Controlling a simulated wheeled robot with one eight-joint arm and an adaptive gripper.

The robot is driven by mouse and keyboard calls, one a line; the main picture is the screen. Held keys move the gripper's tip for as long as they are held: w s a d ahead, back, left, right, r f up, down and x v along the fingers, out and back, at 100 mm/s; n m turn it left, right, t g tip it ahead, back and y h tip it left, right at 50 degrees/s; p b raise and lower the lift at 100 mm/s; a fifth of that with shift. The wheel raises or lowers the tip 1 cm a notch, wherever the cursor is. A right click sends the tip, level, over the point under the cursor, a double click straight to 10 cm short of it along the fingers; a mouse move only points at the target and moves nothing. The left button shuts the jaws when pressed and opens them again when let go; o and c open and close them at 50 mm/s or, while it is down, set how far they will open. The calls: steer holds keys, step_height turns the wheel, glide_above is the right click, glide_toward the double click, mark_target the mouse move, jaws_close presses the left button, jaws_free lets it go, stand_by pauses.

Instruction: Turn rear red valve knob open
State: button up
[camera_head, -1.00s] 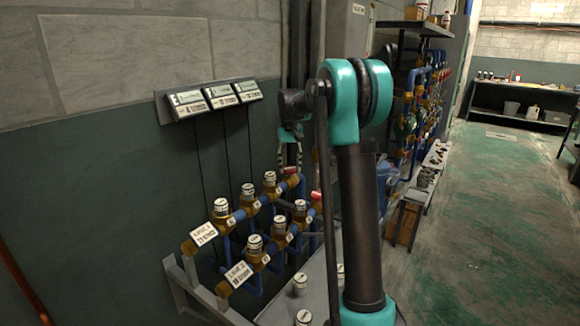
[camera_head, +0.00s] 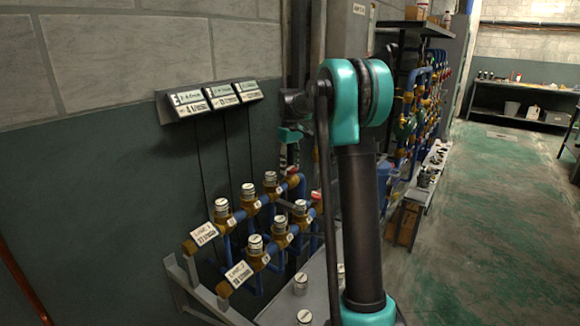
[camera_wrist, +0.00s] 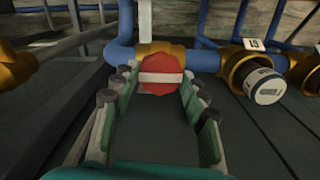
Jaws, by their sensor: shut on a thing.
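The rear red valve knob (camera_wrist: 160,75) shows in the wrist view as a red disc with a pale bar lying level across it, on a brass fitting in the blue pipe. My gripper (camera_wrist: 160,86) has its two fingers on either side of the knob, closed on it. In the head view the rear red knob (camera_head: 292,171) sits at the far end of the back pipe row, and my gripper (camera_head: 292,155) is right at it, partly hidden by my arm.
Two rows of brass valves with white caps (camera_head: 250,192) stand on blue pipes left of my arm. A capped valve (camera_wrist: 262,82) is right of the knob in the wrist view. Three display panels (camera_head: 212,99) hang on the wall. Open floor (camera_head: 490,220) is at right.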

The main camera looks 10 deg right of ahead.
mark_target(290, 168)
stand_by(0.3)
steer(key=o, duration=1.2)
steer(key=shift+c, duration=0.2)
steer(key=shift+r, duration=0.15)
step_height(290, 168, up, 12)
